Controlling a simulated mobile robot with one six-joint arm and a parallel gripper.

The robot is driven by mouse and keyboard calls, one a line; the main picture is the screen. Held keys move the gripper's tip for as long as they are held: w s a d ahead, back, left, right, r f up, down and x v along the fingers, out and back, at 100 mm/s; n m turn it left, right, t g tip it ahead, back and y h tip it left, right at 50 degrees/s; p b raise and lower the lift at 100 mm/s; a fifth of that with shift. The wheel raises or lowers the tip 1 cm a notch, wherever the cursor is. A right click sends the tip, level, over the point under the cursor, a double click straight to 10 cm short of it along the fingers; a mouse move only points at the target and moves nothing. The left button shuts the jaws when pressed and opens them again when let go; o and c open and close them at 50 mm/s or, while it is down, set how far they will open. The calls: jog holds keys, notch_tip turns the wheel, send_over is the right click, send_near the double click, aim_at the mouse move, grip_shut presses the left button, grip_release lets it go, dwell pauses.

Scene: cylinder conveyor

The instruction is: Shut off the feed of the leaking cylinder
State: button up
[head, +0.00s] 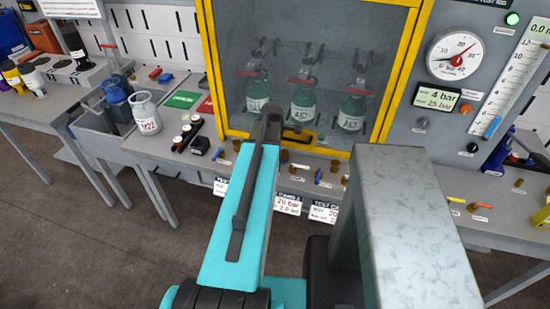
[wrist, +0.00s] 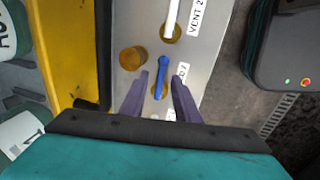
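Three green cylinders with red valve handles, the left (head: 257,92), middle (head: 303,100) and right (head: 352,110), stand behind the cabinet's clear front. I cannot tell which one leaks. In the wrist view, my gripper (wrist: 165,98) is open and empty, pointing down at the grey valve ledge (wrist: 205,55). A blue lever (wrist: 161,76) lies just ahead of and partly between the fingertips; contact is unclear. A brass knob (wrist: 132,58) is to its left. A white lever (wrist: 172,18) beside the "VENT 2" label is farther up. In the head view my arm hides the fingertips.
The yellow cabinet frame (head: 389,91) stands close beside the ledge. A pressure gauge (head: 458,57) and a "4 bar / 25 bar" display (head: 437,99) are at right. The floor in front is clear.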

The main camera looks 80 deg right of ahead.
jog(key=shift+r, duration=0.15)
notch_tip(320, 180, up, 13)
jog(key=a+b, duration=0.2)
jog(key=b, duration=0.1)
jog(key=shift+w+a, duration=0.2)
jog(key=shift+a, duration=0.15)
dwell(0.4)
jog(key=shift+r, duration=0.15)
dwell(0.3)
